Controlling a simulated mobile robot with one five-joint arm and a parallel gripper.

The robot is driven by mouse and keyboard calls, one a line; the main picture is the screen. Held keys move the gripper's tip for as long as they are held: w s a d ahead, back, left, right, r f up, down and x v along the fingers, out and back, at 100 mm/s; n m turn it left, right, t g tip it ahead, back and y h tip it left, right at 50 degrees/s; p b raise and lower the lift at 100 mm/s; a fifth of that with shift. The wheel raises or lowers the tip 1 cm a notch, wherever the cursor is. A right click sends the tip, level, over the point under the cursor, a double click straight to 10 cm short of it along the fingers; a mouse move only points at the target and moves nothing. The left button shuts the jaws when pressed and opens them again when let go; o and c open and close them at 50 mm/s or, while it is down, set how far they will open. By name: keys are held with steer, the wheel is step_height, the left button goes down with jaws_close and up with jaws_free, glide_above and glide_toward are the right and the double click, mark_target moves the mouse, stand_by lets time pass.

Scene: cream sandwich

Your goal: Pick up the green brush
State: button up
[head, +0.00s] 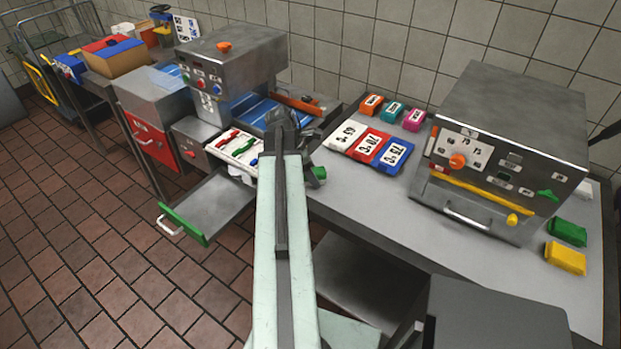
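My arm reaches up the middle of the head view, and my gripper (283,120) is at its far end, over the counter near the blue-lined bay of the metal machine. Its fingers are too dark and small to tell open from shut. A small green object (320,173) shows just right of my arm at the counter's front edge, beside a dark part. It may be the green brush, but its shape is not clear. I cannot tell whether anything touches it.
An open drawer (218,203) with a green front juts out at left. A white tray (236,147) with red and green items lies left of my arm. Numbered packs (368,146) lie right of it. A metal oven (508,145) stands at right, with green (567,232) and yellow (565,258) blocks beside it.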

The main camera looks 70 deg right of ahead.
steer(key=shift+f, duration=0.1)
jaws_close()
stand_by(0.3)
step_height(320, 180, up, 11)
steer(key=p, duration=1)
steer(key=shift+f+p, duration=0.1)
steer(key=shift+p, duration=0.25)
steer(key=shift+f, duration=0.1)
